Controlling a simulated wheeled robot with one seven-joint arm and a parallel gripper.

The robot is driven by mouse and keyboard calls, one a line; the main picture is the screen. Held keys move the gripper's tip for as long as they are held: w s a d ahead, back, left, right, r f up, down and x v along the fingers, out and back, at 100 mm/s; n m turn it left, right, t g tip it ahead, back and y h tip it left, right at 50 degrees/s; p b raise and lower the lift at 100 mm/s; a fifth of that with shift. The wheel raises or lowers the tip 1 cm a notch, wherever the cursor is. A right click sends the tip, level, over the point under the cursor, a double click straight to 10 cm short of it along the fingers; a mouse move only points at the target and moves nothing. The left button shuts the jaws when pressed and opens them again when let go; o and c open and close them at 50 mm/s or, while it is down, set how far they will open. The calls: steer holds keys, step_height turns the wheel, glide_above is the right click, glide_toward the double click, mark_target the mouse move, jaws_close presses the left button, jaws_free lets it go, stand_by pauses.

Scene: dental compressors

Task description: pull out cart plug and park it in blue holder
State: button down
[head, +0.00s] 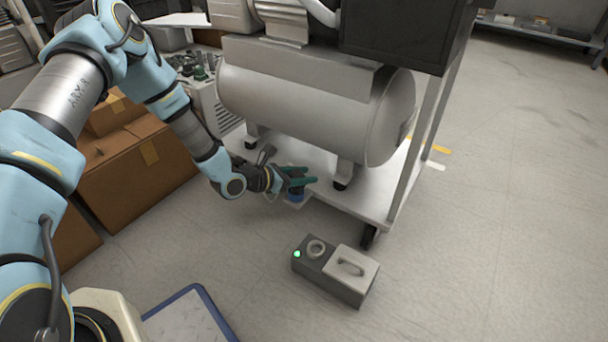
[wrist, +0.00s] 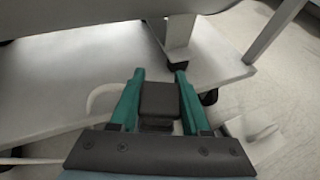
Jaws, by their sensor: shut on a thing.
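My gripper (head: 297,179) has green fingers and is at the near edge of the cart's white lower deck (head: 358,205). In the wrist view its fingers (wrist: 160,95) are shut on a dark, blocky plug (wrist: 160,101). The plug is mostly hidden by the fingers in the head view. A small blue piece, apparently the blue holder (head: 296,195), shows just below the fingers at the deck's edge. I cannot tell whether the plug touches it or sits in it. A pale cable (wrist: 97,97) curves beside the left finger.
A grey floor box (head: 335,271) with a green light, a round socket ring and a handled lid stands in front of the cart. The compressor tank (head: 300,110) and cart post (head: 412,150) rise behind my gripper. Cardboard boxes (head: 135,165) stand left. The right floor is clear.

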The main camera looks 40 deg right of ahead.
steer(key=shift+f+b, duration=0.3)
steer(key=shift+f, duration=0.35)
steer(key=c, duration=0.7)
jaws_free()
steer(key=shift+o, duration=0.2)
steer(key=shift+p+v, duration=2.15)
steer(key=shift+v, duration=1.05)
steer(key=shift+p+v, duration=1.3)
steer(key=shift+v, duration=1.05)
